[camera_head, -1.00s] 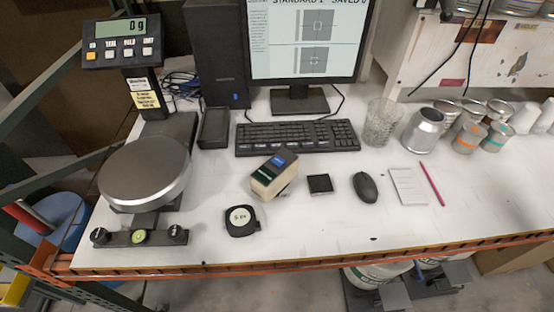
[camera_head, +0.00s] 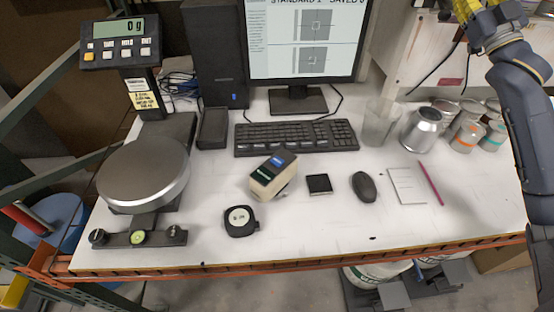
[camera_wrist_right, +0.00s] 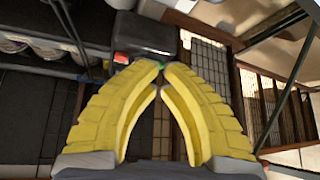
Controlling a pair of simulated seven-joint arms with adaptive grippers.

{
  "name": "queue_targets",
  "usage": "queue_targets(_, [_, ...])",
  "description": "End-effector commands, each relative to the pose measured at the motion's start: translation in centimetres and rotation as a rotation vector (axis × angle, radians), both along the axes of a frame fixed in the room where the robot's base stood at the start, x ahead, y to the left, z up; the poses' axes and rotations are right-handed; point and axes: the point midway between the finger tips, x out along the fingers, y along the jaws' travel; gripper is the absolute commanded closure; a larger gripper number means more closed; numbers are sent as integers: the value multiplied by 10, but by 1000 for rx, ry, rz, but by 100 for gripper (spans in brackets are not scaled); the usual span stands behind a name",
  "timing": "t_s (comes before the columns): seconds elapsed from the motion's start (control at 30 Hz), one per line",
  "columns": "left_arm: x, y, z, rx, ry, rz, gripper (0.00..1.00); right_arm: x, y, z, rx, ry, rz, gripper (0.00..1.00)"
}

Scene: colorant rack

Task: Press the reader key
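The reader (camera_head: 273,176) is a beige block-shaped device with a dark top. It sits on the white bench in front of the keyboard, and its top has a small blue patch and a green patch. I cannot make out a separate key on it. My right gripper (camera_head: 492,12) has yellow fingers and is at the top right of the head view, far from the reader, partly cut off. In the right wrist view, the right gripper's (camera_wrist_right: 164,66) fingertips meet with nothing visibly held. The reader is not clear in that view. My left gripper is not in view.
A scale (camera_head: 145,172) stands at left, and a round black device (camera_head: 240,221) lies in front of the reader. A black square (camera_head: 319,184), a mouse (camera_head: 364,187), a notepad (camera_head: 407,185) and a pink pen (camera_head: 431,185) lie to its right. A glass (camera_head: 380,124) and cans (camera_head: 423,130) stand behind.

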Motion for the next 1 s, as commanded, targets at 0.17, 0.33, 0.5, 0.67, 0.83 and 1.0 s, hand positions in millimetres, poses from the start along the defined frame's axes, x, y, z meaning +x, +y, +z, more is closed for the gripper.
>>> queue_targets(0.17, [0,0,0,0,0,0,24,16,73,-8,13,124,115,100])
queue_targets(0.33, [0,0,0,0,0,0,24,21,141,-22,-11,250,214,100])
queue_targets(0.5, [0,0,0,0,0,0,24,16,209,-39,-69,375,307,100])
queue_targets(0.67, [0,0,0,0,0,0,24,2,270,-61,-156,494,383,100])
queue_targets(0.83, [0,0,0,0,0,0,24,-23,330,-90,-285,620,451,100])
queue_targets(1.0, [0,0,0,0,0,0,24,-57,379,-127,-461,745,498,100])
